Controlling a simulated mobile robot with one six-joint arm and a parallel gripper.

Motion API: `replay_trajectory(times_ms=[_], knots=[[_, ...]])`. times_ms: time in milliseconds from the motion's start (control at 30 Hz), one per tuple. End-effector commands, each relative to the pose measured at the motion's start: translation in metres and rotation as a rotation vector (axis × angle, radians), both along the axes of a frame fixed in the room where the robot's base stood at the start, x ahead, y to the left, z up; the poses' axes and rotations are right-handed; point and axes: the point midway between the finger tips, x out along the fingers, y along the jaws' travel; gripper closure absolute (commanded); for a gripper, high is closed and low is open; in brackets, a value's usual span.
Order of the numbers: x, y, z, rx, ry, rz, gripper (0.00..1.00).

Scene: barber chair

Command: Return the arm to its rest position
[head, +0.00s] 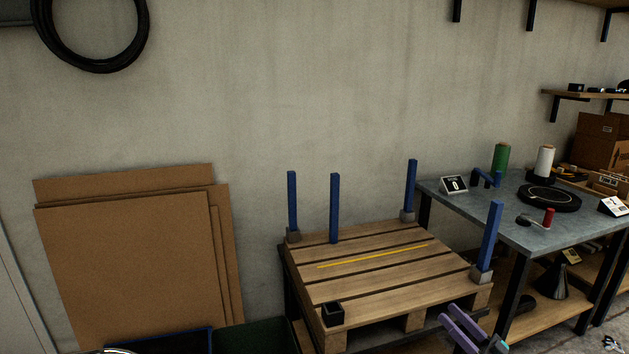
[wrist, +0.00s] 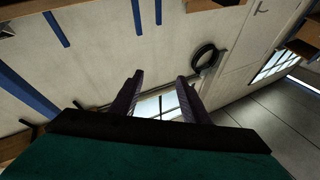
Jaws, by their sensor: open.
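My gripper (head: 449,314) shows at the bottom of the head view, low in front of the pallet's right front corner. Its purple fingers point up and left, with a teal part behind them. In the wrist view the two dark purple fingers (wrist: 160,84) stand well apart with nothing between them, so my gripper is open and empty. The wrist view is tilted and shows wall, window and floor beyond the fingers. Most of my arm is out of the head view.
A wooden pallet (head: 375,281) carries several upright blue posts (head: 411,185), a yellow strip (head: 375,256) and a dark block (head: 332,314). A grey worktable (head: 480,205) with spools stands right of it. Cardboard sheets (head: 125,270) lean on the wall at left.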

Motion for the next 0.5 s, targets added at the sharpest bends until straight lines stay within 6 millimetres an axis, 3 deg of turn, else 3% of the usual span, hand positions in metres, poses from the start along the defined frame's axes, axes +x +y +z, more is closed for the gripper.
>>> replay_trajectory(times_ms=[33, 233, 500], knots=[[0.005, 0.023, 0.001, -0.005, 0.028, 0.039, 0.58], [0.015, 0.104, -0.023, -0.035, 0.159, 0.192, 0.58], [0.0, 0.213, -0.065, -0.093, 0.391, 0.416, 0.58]])
